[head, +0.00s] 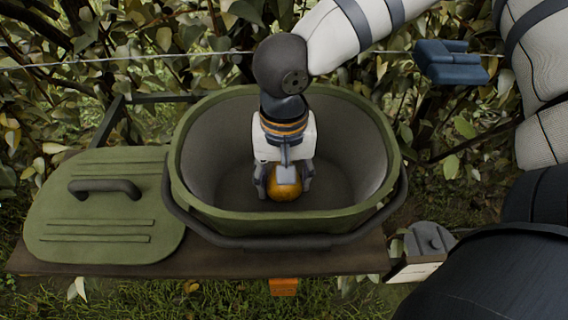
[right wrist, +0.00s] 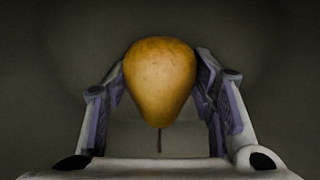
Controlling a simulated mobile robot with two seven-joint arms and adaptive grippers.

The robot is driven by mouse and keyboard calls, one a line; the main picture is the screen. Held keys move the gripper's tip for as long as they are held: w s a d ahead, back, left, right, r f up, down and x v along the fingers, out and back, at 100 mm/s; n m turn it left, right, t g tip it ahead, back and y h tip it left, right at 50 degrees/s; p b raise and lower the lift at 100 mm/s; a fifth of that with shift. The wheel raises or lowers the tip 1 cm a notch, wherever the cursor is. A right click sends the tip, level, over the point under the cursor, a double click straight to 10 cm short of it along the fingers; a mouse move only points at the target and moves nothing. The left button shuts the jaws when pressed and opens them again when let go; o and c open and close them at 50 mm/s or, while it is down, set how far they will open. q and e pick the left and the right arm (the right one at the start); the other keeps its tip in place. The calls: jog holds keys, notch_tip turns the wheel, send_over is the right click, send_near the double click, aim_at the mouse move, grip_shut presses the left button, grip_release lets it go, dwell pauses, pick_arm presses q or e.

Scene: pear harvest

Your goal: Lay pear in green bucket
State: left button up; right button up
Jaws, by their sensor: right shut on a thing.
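The green bucket (head: 180,150) stands open on a wooden board, with a grey inside. My right gripper (head: 284,186) reaches down into the bucket from above. It is shut on an orange-yellow pear (head: 285,189), whose lower part shows below the fingers. In the right wrist view the pear (right wrist: 159,78) sits between the two fingers (right wrist: 160,92), with its stem pointing toward the palm. Plain grey bucket surface lies behind it. I cannot tell whether the pear touches the bucket floor. My left gripper is not in view.
The green lid (head: 100,230) with a dark handle lies left of the bucket on the wooden board (head: 220,262). A dark handle bar (head: 290,240) runs around the bucket's front. Leafy branches and a wire stand behind. A blue clip-like object (head: 450,62) hangs at the upper right.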

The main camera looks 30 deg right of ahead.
jog(key=shift+f, duration=0.45)
dwell(0.3)
jog(key=o, duration=1.3)
jog(key=shift+o, duration=0.2)
